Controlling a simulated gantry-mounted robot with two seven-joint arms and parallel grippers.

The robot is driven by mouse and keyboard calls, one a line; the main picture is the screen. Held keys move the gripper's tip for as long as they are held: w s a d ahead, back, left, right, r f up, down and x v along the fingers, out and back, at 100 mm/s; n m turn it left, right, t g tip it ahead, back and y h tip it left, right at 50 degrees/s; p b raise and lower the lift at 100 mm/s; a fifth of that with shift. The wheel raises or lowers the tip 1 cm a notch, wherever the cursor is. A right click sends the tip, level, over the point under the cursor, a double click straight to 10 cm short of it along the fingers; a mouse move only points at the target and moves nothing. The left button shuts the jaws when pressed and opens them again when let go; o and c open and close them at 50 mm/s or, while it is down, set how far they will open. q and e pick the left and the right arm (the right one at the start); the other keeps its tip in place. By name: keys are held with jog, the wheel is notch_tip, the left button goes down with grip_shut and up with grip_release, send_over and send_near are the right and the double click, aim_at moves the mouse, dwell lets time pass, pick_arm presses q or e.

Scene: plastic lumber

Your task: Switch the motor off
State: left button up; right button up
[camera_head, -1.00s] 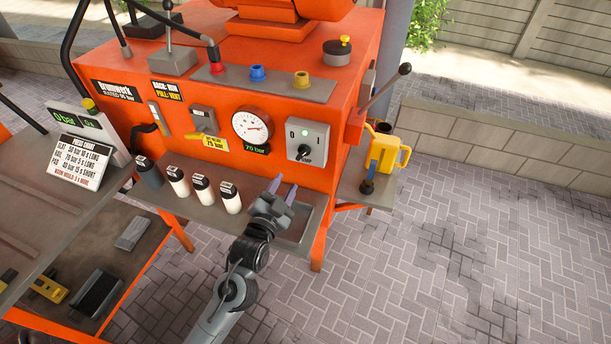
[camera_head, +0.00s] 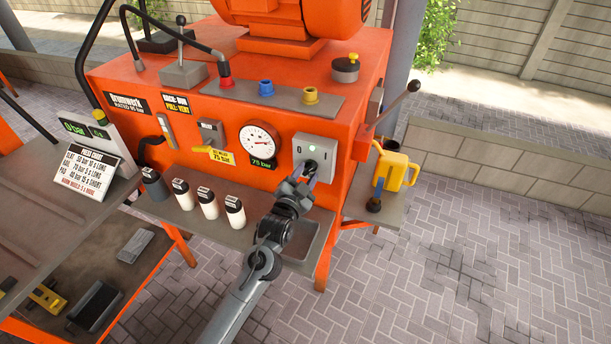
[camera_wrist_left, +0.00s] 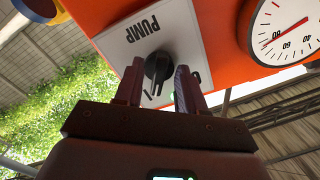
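The motor switch is a grey box (camera_head: 316,150) on the orange front panel, with a small lit green lamp at its top. In the left wrist view the box's plate (camera_wrist_left: 185,35) reads PUMP upside down and carries a black rotary knob (camera_wrist_left: 157,67). My left gripper (camera_head: 305,174) is right at this knob in the head view and partly hides it. In the left wrist view its two fingers (camera_wrist_left: 158,88) are apart, one on each side of the knob, with gaps visible. I cannot tell exactly how the knob is turned. My right gripper is not in view.
A pressure gauge (camera_head: 259,141) sits left of the switch, above a green 75 bar display (camera_head: 263,164). Several white-and-black canisters (camera_head: 207,203) stand on the grey shelf below. A lever (camera_head: 400,98) and a yellow can (camera_head: 397,168) are at the right.

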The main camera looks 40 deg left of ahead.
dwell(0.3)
pick_arm(q)
jog(key=shift+w, duration=0.1)
grip_shut()
